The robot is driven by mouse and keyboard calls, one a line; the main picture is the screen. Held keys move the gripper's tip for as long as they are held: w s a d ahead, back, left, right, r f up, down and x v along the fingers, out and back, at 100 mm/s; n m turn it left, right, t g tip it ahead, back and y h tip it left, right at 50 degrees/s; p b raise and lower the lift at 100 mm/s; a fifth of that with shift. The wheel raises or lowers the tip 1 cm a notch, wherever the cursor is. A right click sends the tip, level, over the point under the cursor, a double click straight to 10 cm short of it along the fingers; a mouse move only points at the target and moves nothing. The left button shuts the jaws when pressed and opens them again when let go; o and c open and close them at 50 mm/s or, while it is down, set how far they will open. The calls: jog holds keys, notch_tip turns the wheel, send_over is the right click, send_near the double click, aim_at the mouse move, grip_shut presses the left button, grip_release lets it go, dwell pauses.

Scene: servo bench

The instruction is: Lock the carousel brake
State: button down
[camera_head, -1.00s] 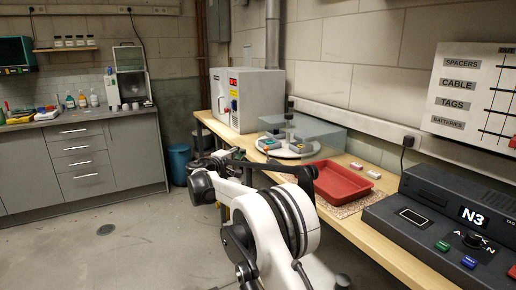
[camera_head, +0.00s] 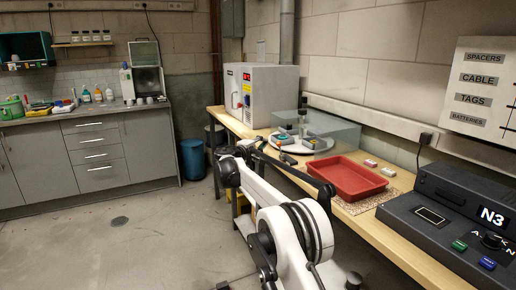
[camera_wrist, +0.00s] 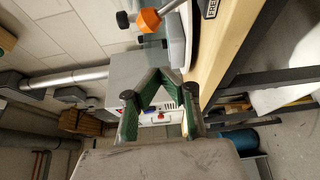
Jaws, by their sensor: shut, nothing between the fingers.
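My gripper (camera_wrist: 159,76) has green-lined fingers that meet at the tips, shut and empty. It is apart from the knob, which lies above the fingertips in the picture. The gripper is hard to make out in the head view.
A grey-white oven-like box (camera_head: 262,95) stands behind the carousel. A red tray (camera_head: 346,177) and a dark N3 console (camera_head: 450,215) are nearer on the bench (camera_head: 400,240). A blue bin (camera_head: 193,159) stands on the floor. The floor at left is clear.

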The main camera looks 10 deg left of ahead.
jog(key=d, duration=0.1)
jog(key=d+b, duration=0.1)
jog(key=d, duration=0.2)
jog(key=shift+s, duration=0.35)
dwell(0.4)
jog(key=shift+d, duration=0.1)
